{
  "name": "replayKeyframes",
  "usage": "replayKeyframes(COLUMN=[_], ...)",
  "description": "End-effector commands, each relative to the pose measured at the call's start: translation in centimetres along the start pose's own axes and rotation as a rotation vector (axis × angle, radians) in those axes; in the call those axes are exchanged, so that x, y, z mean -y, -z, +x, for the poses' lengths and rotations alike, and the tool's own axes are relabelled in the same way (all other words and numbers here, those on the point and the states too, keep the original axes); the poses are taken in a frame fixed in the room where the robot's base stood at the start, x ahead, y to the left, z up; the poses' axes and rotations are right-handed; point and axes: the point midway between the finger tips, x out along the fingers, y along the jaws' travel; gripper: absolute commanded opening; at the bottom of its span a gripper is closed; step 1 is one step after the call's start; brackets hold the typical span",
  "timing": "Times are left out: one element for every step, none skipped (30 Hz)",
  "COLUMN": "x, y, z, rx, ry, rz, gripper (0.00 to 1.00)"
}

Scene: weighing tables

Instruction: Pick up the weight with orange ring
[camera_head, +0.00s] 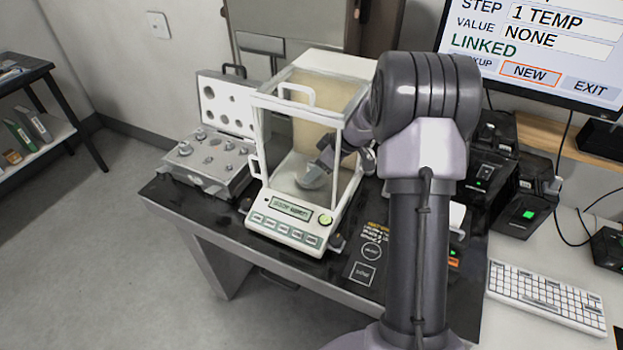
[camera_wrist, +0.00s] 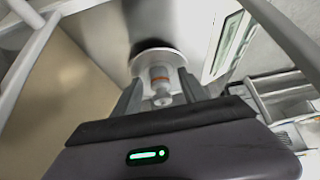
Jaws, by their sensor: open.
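The weight with the orange ring (camera_wrist: 160,76) stands on the round pale pan (camera_wrist: 172,58) of the balance in the wrist view. It is a small metal weight with a knob and an orange band. My gripper (camera_wrist: 160,92) is open, with one finger on each side of the weight; I cannot tell whether either finger touches it. In the head view my gripper (camera_head: 317,170) reaches into the glass chamber of the balance (camera_head: 288,228), low over the pan. The weight cannot be made out there.
The chamber's white frame and glass surround my gripper closely. An open weight case (camera_head: 212,180) with several metal weights stands left of the balance on the dark table (camera_head: 190,208). Black devices (camera_head: 528,205), a keyboard (camera_head: 545,296) and a monitor (camera_head: 540,45) are at the right.

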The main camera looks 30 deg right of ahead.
Motion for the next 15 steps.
replayKeyframes(x=[0.00,-0.01,0.00,0.00,0.00,0.00,0.00,0.00,0.00,-0.01,-0.01,-0.01,-0.01,-0.01,-0.01], y=[0.05,0.10,0.12,0.13,0.14,0.14,0.14,0.14,0.14,0.14,0.14,0.14,0.14,0.14,0.14], z=[0.10,0.00,-0.06,-0.08,-0.09,-0.10,-0.11,-0.11,-0.11,-0.12,-0.12,-0.12,-0.12,-0.13,-0.13], rx=[0.000,0.000,0.000,0.000,0.000,0.000,0.000,0.000,0.000,0.000,0.000,0.000,0.000,0.000,-0.001], ry=[-0.001,-0.001,-0.001,-0.001,-0.001,-0.001,-0.001,-0.001,-0.001,-0.001,-0.001,-0.001,-0.001,-0.001,-0.001], rz=[0.001,0.002,0.001,0.001,0.001,0.001,0.001,0.001,0.001,0.001,0.001,0.001,0.001,0.001,0.001], gripper=[0.50,0.50,0.50,0.50,0.47,0.39,0.33,0.27,0.19,0.13,0.07,0.00,0.00,0.00,0.00])
